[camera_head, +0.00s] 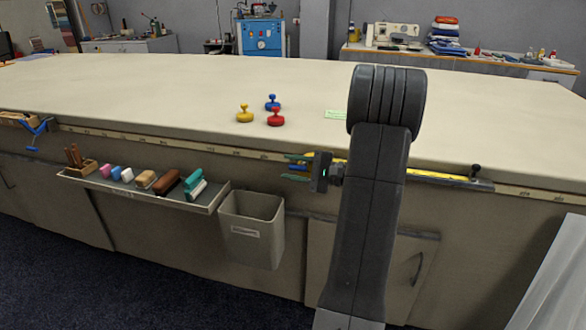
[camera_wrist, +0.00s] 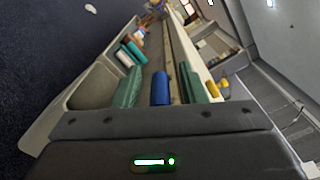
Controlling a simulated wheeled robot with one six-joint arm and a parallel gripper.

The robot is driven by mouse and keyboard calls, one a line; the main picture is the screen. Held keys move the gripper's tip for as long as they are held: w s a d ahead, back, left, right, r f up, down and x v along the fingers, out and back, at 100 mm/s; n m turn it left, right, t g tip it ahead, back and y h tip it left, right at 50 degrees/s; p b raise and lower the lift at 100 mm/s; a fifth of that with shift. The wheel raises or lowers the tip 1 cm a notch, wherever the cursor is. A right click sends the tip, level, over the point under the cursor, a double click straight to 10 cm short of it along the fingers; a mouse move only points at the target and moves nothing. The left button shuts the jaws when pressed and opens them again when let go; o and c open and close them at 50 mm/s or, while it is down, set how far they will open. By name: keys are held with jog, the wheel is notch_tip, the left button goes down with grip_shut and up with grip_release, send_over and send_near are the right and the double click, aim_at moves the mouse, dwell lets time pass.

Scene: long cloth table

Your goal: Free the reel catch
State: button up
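My gripper (camera_head: 296,168) points left along the table's front edge, its green fingers spread apart. A blue peg-like piece (camera_head: 299,167) lies between the fingers. In the wrist view this blue piece (camera_wrist: 160,88) stands between the two green fingers, with a narrow gap on each side; I cannot tell whether it is the catch or touches a finger. A yellow strip with a dark rail (camera_head: 445,178) runs along the front edge behind my gripper, with a black knob (camera_head: 475,170) near its right end. No reel is clearly recognisable; my arm hides part of the edge.
The table (camera_head: 200,90) carries yellow (camera_head: 245,114), blue (camera_head: 272,102) and red (camera_head: 276,118) knobbed pieces. A grey bin (camera_head: 252,228) and a shelf (camera_head: 145,192) of brushes and blocks hang on its front. A blue clamp (camera_head: 36,130) grips the left edge.

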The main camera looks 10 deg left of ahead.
grip_shut()
jog(key=shift+r, duration=0.1)
jog(key=r+m+p, duration=0.1)
jog(key=p, duration=0.1)
jog(key=r+m+p, duration=0.1)
jog(key=p, duration=0.2)
jog(key=shift+w+r+m, duration=0.2)
jog(key=shift+w+m, duration=0.1)
jog(key=shift+w, duration=0.1)
jog(key=w+r+m+p, duration=0.3)
jog(key=w+m+p, duration=0.4)
jog(key=m+p, duration=0.3)
jog(key=shift+p, duration=1.2)
jog(key=shift+w+d+r, duration=0.1)
jog(key=shift+w, duration=0.1)
